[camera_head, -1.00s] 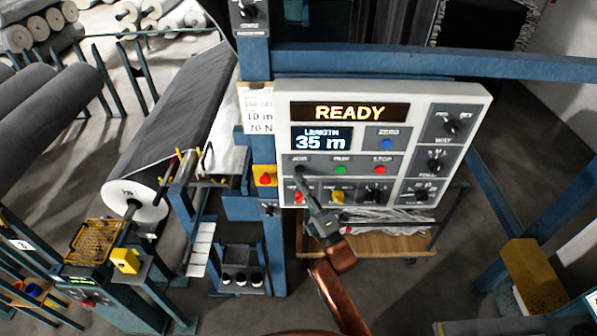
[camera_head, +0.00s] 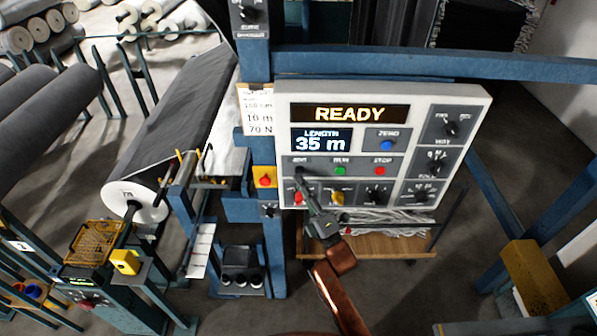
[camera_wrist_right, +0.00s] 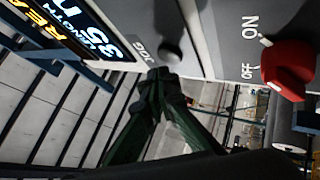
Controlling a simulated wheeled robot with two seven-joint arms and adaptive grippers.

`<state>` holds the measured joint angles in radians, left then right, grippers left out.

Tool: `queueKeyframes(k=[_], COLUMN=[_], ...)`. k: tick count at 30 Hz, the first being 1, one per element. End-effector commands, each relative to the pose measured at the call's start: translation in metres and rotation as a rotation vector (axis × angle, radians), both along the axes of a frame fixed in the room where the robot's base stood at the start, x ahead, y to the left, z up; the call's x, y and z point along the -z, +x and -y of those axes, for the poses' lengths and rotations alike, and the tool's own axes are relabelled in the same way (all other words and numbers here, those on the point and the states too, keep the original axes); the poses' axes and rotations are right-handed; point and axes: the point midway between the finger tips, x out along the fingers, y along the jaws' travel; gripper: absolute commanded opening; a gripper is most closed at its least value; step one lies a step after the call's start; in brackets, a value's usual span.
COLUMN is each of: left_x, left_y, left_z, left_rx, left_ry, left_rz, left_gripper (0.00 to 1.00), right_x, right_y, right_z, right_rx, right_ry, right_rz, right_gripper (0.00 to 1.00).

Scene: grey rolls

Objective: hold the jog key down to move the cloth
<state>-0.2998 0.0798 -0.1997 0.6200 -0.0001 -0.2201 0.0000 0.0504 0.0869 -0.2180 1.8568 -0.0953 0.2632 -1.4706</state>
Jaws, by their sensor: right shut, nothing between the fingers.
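The control panel (camera_head: 480,100) shows READY on its upper display (camera_head: 337,113) and LENGTH 35 m on the lower display (camera_head: 321,141). The jog key is a dark round button under the JOG label; in the right wrist view the key (camera_wrist_right: 171,54) shows just beyond the fingertips. My right gripper (camera_head: 301,178) is shut and empty, its tips at the jog key in the head view. I cannot tell whether they touch it. The grey cloth (camera_head: 165,120) lies on a large roll at the left. My left gripper is out of view.
Green (camera_head: 340,171) and red (camera_head: 382,171) buttons sit right of the jog key, with a blue zero button (camera_head: 387,144) above. A red ON/OFF switch (camera_wrist_right: 288,68) is close by in the wrist view. A blue post (camera_head: 272,240) stands left of the panel.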

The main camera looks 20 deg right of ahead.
Motion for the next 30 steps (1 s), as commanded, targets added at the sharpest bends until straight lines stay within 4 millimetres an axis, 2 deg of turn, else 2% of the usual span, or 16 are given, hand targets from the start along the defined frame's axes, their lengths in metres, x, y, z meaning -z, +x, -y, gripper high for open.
queueKeyframes(k=[30], left_x=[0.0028], left_y=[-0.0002], left_z=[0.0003], left_rx=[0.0], left_ry=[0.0], left_rz=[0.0], left_gripper=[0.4], right_x=[-0.0003], right_y=[0.0075], right_z=[0.0025], right_rx=[0.0], right_ry=[0.0], right_rz=[0.0], right_gripper=[0.0])
